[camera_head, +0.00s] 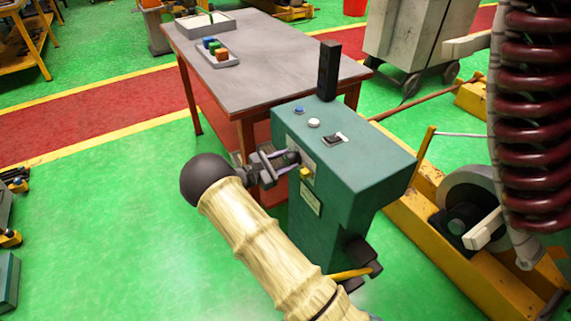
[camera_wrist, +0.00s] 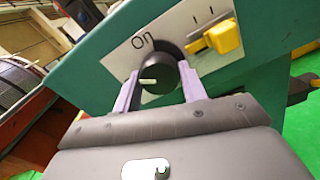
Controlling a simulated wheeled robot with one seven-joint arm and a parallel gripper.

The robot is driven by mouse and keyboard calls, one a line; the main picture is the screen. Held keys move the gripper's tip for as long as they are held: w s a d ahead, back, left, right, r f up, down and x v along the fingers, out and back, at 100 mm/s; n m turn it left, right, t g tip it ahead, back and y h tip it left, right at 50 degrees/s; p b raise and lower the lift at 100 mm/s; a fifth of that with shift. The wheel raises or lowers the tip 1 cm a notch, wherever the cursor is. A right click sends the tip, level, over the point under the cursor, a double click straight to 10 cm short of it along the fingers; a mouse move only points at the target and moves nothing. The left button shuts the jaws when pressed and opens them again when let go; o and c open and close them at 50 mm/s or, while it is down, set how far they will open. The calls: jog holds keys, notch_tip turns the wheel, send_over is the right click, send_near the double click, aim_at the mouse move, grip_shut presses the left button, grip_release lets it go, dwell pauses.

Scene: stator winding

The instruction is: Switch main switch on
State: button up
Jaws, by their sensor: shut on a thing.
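The main switch is a black rotary knob (camera_wrist: 160,76) on a pale plate on the front of the green control box (camera_head: 345,190). The plate carries the word "On" at the knob's upper left in the wrist view. A white mark on the knob points left in that view. My gripper (camera_head: 285,158) is at the box front, with its two pale fingers on either side of the knob, shut on it; it also shows in the wrist view (camera_wrist: 161,90). In the head view the fingers mostly hide the knob.
A yellow switch (camera_wrist: 228,38) sits beside the knob; it also shows in the head view (camera_head: 306,173). Blue and white buttons (camera_head: 314,123) are on the box top. A grey table (camera_head: 260,80) stands behind. A yellow-framed machine (camera_head: 440,240) stands at right. Green floor is free at left.

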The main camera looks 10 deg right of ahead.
jog(key=m+b, duration=0.2)
jog(key=m, duration=0.4)
jog(key=shift+a+f+m, duration=0.1)
jog(key=shift+m, duration=0.2)
jog(key=m+b, duration=0.2)
jog(key=m, duration=0.3)
jog(key=shift+w+b, duration=0.1)
jog(key=shift+b, duration=0.3)
jog(key=o, duration=1)
jog(key=shift+c, duration=0.2)
jog(key=p+v, duration=0.1)
jog(key=v, duration=1.6)
jog(key=shift+a, duration=0.2)
jog(key=shift+r, duration=0.2)
